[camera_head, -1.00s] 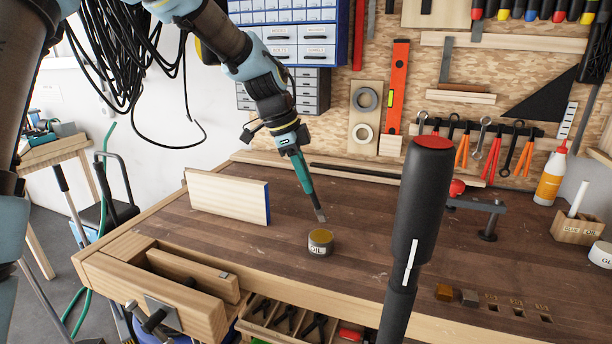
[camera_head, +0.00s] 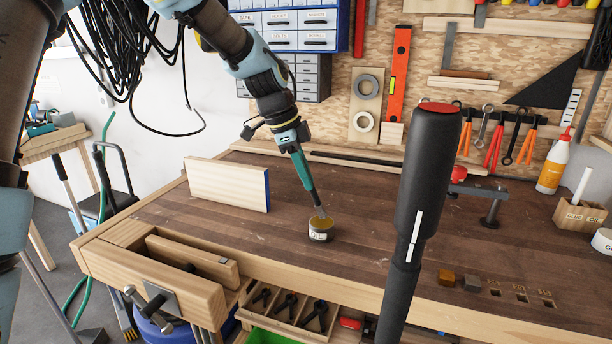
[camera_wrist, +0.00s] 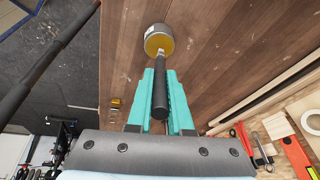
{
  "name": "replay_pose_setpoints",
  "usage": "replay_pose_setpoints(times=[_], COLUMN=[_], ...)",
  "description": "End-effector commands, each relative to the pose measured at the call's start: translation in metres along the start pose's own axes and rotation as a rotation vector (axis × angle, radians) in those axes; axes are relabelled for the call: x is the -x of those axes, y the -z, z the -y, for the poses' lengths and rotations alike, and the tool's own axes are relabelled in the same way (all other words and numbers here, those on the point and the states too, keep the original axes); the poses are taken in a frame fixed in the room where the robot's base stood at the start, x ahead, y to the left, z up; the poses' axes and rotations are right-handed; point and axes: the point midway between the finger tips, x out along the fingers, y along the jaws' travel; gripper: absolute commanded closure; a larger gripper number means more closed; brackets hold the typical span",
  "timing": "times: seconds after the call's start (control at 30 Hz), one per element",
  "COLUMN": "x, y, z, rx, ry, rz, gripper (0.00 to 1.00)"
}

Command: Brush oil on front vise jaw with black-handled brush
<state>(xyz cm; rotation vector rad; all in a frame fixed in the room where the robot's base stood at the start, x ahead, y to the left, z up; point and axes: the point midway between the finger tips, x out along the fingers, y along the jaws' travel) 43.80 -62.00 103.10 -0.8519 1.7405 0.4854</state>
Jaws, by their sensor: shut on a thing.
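My gripper (camera_head: 307,184) is shut on the black-handled brush (camera_wrist: 160,95) and points it downward. The brush tip is at the mouth of the oil tin (camera_head: 321,234), a small round tin with a label and yellow oil inside. In the wrist view the tin (camera_wrist: 158,40) is just beyond my teal fingertips, with the brush end over the yellow oil. How deep the bristles reach is hard to tell. The wooden front vise jaw (camera_head: 120,268) is at the bench's front left corner, with a metal screw on its face. My gripper is well to its right.
A pale board with a blue edge (camera_head: 228,185) stands left of the tin. A red-topped dark post (camera_head: 422,190) rises in the foreground. A glue bottle (camera_head: 553,165) and a wooden block holder (camera_head: 579,215) are at the right. The bench between tin and vise is clear.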

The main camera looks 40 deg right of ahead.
Motion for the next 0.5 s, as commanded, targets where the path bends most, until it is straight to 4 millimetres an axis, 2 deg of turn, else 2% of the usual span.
replay_pose_setpoints(times=[0.5], x=[-0.0048], y=[-0.0017], z=[-0.0004], rx=[0.0], ry=[0.0], rz=[0.0], gripper=[1.0])
